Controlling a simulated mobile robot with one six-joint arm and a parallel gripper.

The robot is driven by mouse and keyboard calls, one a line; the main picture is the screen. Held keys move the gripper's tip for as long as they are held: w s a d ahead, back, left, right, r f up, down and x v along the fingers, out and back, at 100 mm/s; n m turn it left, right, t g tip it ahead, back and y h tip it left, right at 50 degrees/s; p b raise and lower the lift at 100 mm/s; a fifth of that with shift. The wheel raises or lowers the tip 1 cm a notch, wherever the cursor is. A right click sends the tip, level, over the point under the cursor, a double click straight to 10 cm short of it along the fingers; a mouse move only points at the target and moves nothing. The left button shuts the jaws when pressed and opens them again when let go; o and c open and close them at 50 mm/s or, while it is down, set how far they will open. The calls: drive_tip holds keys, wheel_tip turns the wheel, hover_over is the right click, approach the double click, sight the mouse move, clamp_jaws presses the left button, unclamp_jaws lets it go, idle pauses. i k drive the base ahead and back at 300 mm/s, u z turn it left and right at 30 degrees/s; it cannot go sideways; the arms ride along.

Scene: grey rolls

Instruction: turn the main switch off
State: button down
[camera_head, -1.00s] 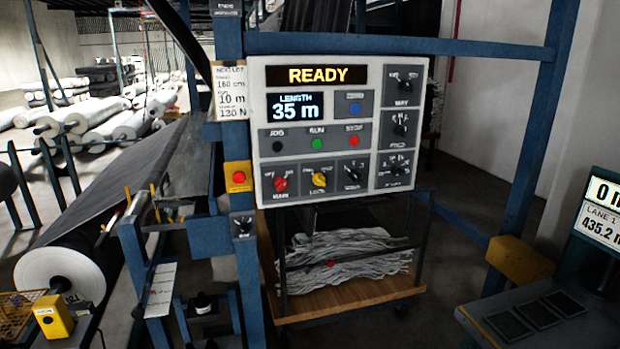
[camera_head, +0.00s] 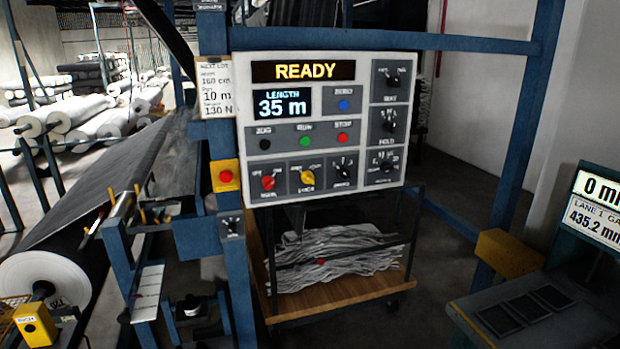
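The white control panel (camera_head: 318,190) is mounted on the blue frame, a little left of the picture's middle. Its main switch (camera_head: 268,182) is a red rotary knob at the lower left of the panel, labelled MAIN. The small position marks around it are too blurred to read surely. The panel display (camera_head: 303,71) is lit and reads READY. The length display (camera_head: 282,103) reads 35 m. A yellow knob (camera_head: 307,177) sits just right of the main switch. My gripper is not in view.
A red button on a yellow box (camera_head: 226,176) is on the post left of the panel. A wooden-based cart (camera_head: 340,294) with grey strips stands below the panel. A desk (camera_head: 540,315) with a lit readout (camera_head: 597,212) is at the right. Fabric rolls lie at the left.

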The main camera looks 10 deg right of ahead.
sight(269, 181)
drive_tip(key=u, duration=0.45)
drive_tip(key=k, duration=1.35)
drive_tip(key=u, duration=0.9)
drive_tip(key=i, duration=1.9)
drive_tip(key=z, duration=0.35)
